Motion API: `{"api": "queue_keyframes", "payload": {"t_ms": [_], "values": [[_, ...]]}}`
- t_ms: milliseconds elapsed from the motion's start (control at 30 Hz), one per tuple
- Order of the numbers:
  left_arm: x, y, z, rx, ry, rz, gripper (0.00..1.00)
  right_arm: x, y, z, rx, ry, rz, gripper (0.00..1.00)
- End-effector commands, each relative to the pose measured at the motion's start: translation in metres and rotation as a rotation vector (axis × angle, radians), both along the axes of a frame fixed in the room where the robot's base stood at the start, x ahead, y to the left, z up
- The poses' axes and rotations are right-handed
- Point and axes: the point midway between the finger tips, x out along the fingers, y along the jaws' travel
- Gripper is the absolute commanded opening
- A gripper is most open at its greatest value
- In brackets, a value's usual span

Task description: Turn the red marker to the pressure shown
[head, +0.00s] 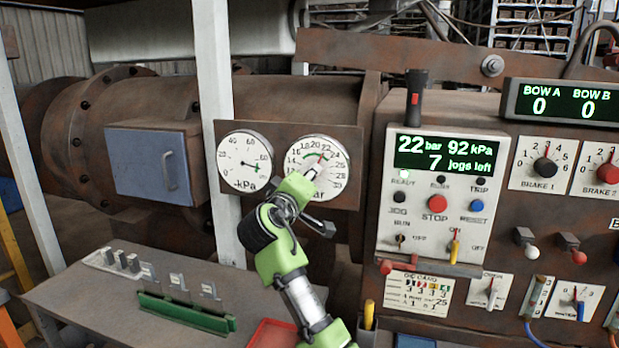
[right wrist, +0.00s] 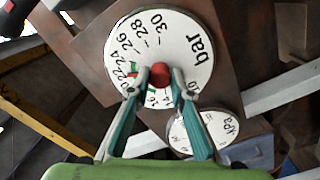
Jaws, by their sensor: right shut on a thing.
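The bar gauge (head: 301,155) is a white round dial with numbers up to 30, a green arc near the top and a thin red pointer near 22. It also shows in the right wrist view (right wrist: 190,50). A red knob, the marker (right wrist: 160,72), stands out from the dial's middle. My right gripper (right wrist: 160,86) is shut on it, one finger on each side. In the head view my right gripper (head: 310,177) covers the dial's lower middle. The green display (head: 446,153) reads 22 bar, 92 kPa and 7 jogs left. My left gripper is not in view.
A kPa gauge (head: 244,161) sits left of the bar gauge on the same rusty plate. The control box (head: 430,235) with buttons and switches stands to the right. A grey table (head: 85,300) with a green rack is at the lower left, and a white post (head: 212,100) rises behind it.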

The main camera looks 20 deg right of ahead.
Motion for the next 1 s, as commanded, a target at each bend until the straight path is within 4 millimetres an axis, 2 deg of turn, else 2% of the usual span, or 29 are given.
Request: {"api": "queue_keyframes", "payload": {"t_ms": [33, 67, 100, 133, 567, 667, 1000], "values": [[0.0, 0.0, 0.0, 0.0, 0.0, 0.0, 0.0, 0.0, -0.001, 0.004, -0.002, -0.007, -0.001, 0.0], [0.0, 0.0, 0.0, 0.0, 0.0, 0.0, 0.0, 0.0, -0.001, 0.004, -0.002, -0.007, -0.001, 0.23], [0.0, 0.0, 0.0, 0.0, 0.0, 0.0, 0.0, 0.0, -0.001, 0.003, -0.002, -0.007, -0.001, 0.33], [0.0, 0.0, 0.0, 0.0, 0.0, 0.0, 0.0, 0.0, -0.001, 0.003, -0.002, -0.007, -0.001, 0.37], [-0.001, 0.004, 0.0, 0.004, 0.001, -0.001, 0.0, -0.005, 0.005, 0.001, 0.0, -0.002, 0.001, 0.37], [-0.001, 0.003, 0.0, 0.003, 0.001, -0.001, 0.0, -0.017, 0.013, 0.0, 0.002, -0.003, 0.004, 0.37], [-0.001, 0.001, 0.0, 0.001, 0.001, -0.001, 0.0, -0.076, 0.051, 0.0, 0.003, -0.003, 0.001, 0.37]]}}
